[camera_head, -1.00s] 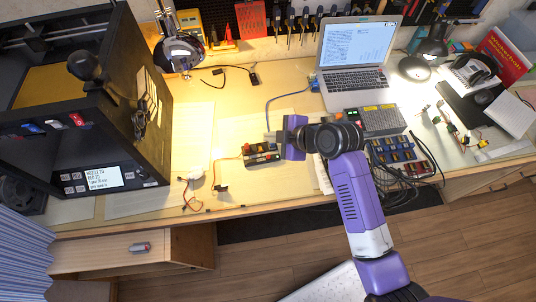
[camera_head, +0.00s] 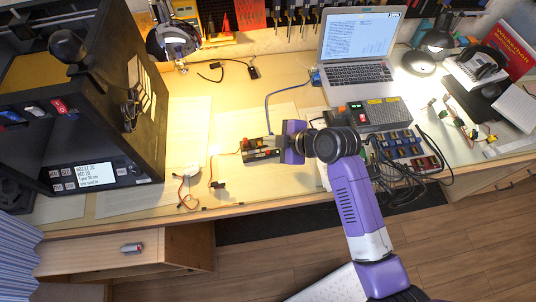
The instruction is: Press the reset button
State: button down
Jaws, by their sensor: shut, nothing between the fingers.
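No button in view carries a readable reset label. A small dark box (camera_head: 261,155) with red and yellow parts on top lies near the middle of the desk. My gripper (camera_head: 272,141) is shut and empty, reaching in from the right by this box; I cannot tell whether it touches it. The gripper's purple body hides the box's right end. A black 3D printer (camera_head: 150,115) at the left has a lit display (camera_head: 98,175) with small buttons beside it and a red switch (camera_head: 60,107) above. A grey box (camera_head: 390,113) with a red button-like part stands right of my gripper.
An open laptop (camera_head: 357,75) stands behind the grey box. A tray of colored parts (camera_head: 408,148) and black cables lie right of my arm. Loose wires and a small white round part (camera_head: 188,172) lie left. Bare desk and paper sheets (camera_head: 185,130) lie between printer and gripper.

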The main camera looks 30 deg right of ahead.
jog(key=shift+f+b, duration=0.75)
jog(key=shift+f, duration=0.8)
dwell(0.8)
jog(key=shift+f+b, duration=0.3)
jog(key=shift+f, duration=0.1)
jog(key=shift+f+b, duration=0.3)
jog(key=shift+f, duration=0.05)
dwell(0.5)
jog(key=shift+r, duration=0.1)
jog(key=shift+r+p, duration=0.65)
jog(key=shift+r, duration=0.05)
notch_tip(320, 180, up, 5)
jog(key=p, duration=0.4)
dwell(0.4)
